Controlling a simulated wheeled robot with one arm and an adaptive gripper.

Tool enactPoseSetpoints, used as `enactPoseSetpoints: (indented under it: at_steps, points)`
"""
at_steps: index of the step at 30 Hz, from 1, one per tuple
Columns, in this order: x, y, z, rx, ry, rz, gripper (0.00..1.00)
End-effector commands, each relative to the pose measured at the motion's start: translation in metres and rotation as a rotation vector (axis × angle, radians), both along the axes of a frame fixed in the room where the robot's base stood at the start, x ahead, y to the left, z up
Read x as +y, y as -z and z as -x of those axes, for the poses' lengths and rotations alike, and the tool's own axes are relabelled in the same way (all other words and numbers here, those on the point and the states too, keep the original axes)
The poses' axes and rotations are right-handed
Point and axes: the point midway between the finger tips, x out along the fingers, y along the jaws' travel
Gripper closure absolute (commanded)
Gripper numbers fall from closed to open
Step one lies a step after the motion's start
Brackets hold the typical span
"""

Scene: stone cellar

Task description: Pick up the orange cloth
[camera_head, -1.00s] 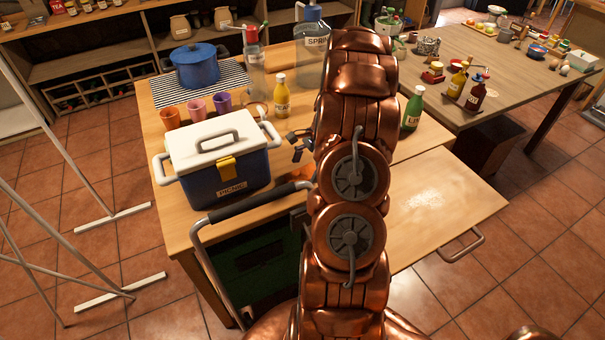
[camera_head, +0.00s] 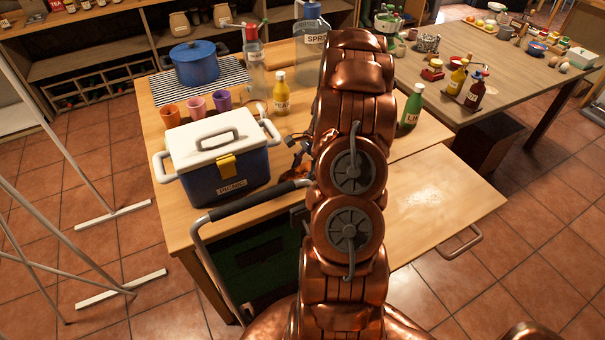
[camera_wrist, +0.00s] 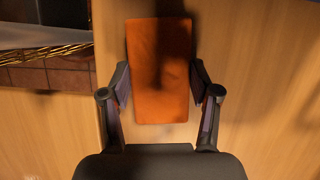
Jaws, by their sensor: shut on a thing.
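The orange cloth (camera_wrist: 160,55) shows in the wrist view as a flat, upright rectangle with a dark shadow down its upper middle. My gripper (camera_wrist: 160,84) has one finger at each long side of it, shut on the cloth. The wooden surface lies behind the cloth; I cannot tell how far above it the cloth is. In the head view my arm hides most of the gripper, and only a dark part of it shows right of the cooler.
A blue and white picnic cooler (camera_head: 222,160) stands left of my arm, with several cups behind it. A yellow bottle (camera_head: 281,94) and a green bottle (camera_head: 412,107) stand nearby. A blue pot (camera_head: 194,64) sits at the back left. The pulled-out board (camera_head: 440,200) at right is clear.

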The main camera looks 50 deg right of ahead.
Motion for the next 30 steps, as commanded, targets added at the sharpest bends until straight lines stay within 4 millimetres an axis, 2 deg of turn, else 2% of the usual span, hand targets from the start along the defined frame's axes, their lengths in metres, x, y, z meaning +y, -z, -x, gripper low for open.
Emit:
enactPoseSetpoints:
  at_steps: [8,21,25,30]
  points:
    - [-0.001,-0.01,-0.001,-0.003,-0.001,0.004,0.6]
    - [-0.001,-0.08,-0.001,-0.003,0.001,0.004,0.6]
    - [-0.001,-0.093,0.0,-0.002,0.0,0.002,0.6]
    - [0.0,-0.1,0.0,-0.001,0.0,0.001,0.6]
